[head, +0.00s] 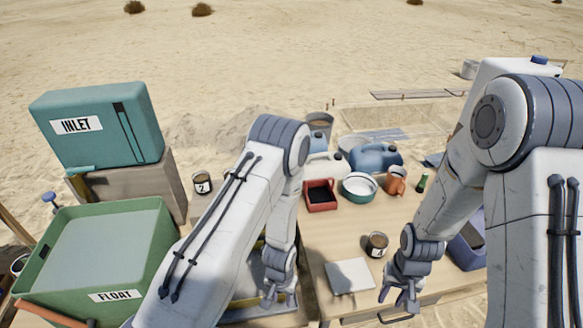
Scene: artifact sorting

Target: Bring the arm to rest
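My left gripper (279,297) hangs down over a grey tray (245,285) at the table's front, left of the middle. Its fingers look apart, with nothing seen between them. My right gripper (399,300) hangs near the table's front edge, right of a pale flat square (349,276). Its fingers are apart and it looks empty. My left forearm hides part of the tray and the table behind it.
A green FLOAT bin (150,235) and a teal INLET box (100,122) stand at the left. A numbered cup (377,245) stands close to my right gripper. A red tray (320,196), a bowl (359,187) and a blue jug (375,158) stand farther back.

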